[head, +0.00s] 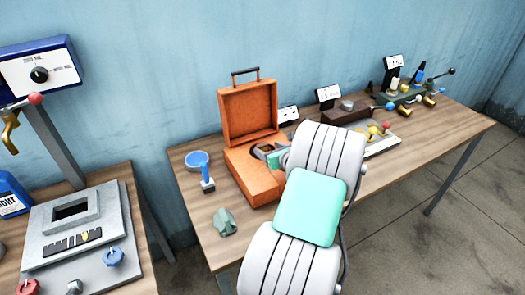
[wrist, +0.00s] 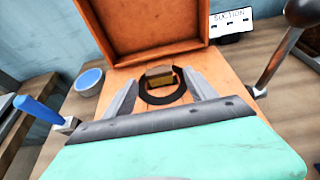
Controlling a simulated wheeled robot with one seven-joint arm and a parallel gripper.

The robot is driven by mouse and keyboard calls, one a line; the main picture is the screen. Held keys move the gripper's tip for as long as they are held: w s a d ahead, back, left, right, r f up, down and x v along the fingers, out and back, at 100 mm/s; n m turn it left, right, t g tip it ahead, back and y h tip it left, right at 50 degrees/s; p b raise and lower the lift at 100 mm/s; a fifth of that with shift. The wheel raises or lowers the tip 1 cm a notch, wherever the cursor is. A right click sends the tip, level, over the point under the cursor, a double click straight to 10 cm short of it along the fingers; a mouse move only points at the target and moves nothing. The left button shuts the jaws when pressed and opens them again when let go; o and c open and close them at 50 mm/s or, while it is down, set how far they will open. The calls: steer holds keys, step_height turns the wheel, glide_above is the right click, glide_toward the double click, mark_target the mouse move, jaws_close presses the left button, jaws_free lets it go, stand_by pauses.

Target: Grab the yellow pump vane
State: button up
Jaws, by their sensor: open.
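An open orange case (head: 255,181) stands on the wooden table, lid up at the back; it also fills the middle of the wrist view (wrist: 118,78). A small yellowish block (wrist: 163,80), which looks like the yellow pump vane, sits in a dark round opening in the case's top. My gripper (head: 267,155) is open above the case. In the wrist view its two fingers stand left and right of the opening, with the block between them in the picture. Contact cannot be told. In the head view my arm and gripper hide part of the opening.
A blue-handled tool (head: 207,171) and a grey-green lump (head: 224,221) lie left of the case. A pale tray (head: 383,142) with yellow and red parts lies right, partly behind my arm. A "SUCTION" sign (wrist: 231,20) stands behind the case.

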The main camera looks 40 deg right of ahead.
mark_target(263, 146)
steer(key=x, duration=0.3)
steer(key=shift+w, duration=0.3)
jaws_close()
stand_by(0.3)
